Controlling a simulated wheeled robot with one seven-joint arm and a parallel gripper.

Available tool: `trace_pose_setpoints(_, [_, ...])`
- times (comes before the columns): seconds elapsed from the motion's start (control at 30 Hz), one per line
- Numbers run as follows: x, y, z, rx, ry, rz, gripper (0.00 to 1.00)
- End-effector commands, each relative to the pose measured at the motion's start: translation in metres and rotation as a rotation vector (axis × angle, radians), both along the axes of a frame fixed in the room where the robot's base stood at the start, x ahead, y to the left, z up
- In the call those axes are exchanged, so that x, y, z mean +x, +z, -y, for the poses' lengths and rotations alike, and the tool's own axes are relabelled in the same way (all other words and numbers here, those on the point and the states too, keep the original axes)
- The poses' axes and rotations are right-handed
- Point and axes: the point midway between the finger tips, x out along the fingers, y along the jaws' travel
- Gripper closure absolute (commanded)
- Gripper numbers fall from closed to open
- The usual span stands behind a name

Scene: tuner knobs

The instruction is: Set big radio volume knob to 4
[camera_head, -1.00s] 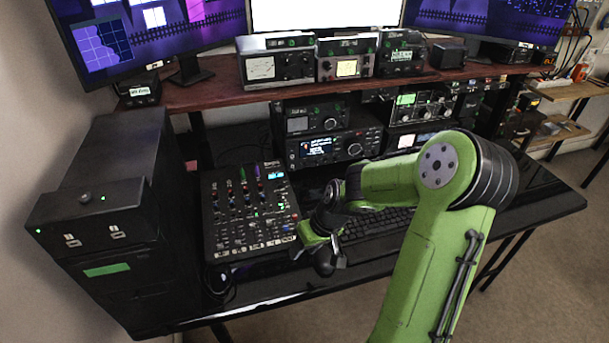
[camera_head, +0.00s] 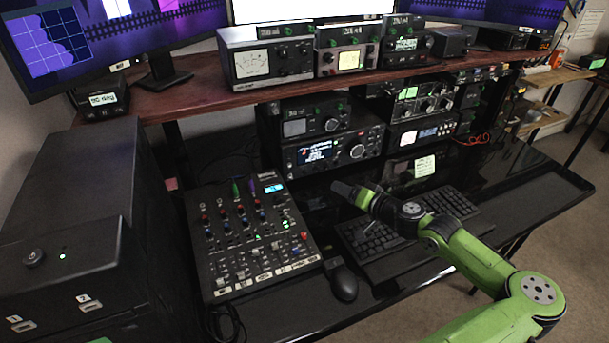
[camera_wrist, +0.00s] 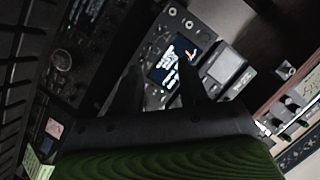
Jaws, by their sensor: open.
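The big radio (camera_head: 333,164) sits on the desk under the wooden shelf, with a lit blue display and a large round dial (camera_head: 357,152) to its right. Several smaller knobs are on its face; their markings are too small to read, and I cannot tell which is volume. My gripper (camera_head: 343,188) is just below and in front of the radio. In the wrist view, the radio (camera_wrist: 155,32) appears turned on its side, with small knobs beside its screen. My gripper's two dark fingers (camera_wrist: 158,68) are apart, with nothing seen between them. They hide part of the radio's face.
A smaller radio (camera_head: 313,126) sits on top of the big one. A mixer (camera_head: 250,240) lies to the left, a mouse (camera_head: 343,283) and keyboard (camera_head: 405,232) in front. Open desk lies at right.

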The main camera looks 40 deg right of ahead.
Motion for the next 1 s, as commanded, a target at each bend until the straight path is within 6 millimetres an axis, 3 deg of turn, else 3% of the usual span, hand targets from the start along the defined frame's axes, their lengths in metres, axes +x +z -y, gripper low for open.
trace_pose_setpoints(0.53, [0.126, -0.038, -0.003, 0.004, 0.006, -0.001, 0.57])
trace_pose_setpoints(0.7, [0.142, -0.041, -0.002, 0.002, 0.005, -0.002, 0.57])
trace_pose_setpoints(0.97, [0.144, -0.041, -0.002, 0.001, 0.005, -0.002, 0.57])
trace_pose_setpoints(1.0, [0.144, -0.041, -0.002, 0.001, 0.005, -0.002, 0.63])
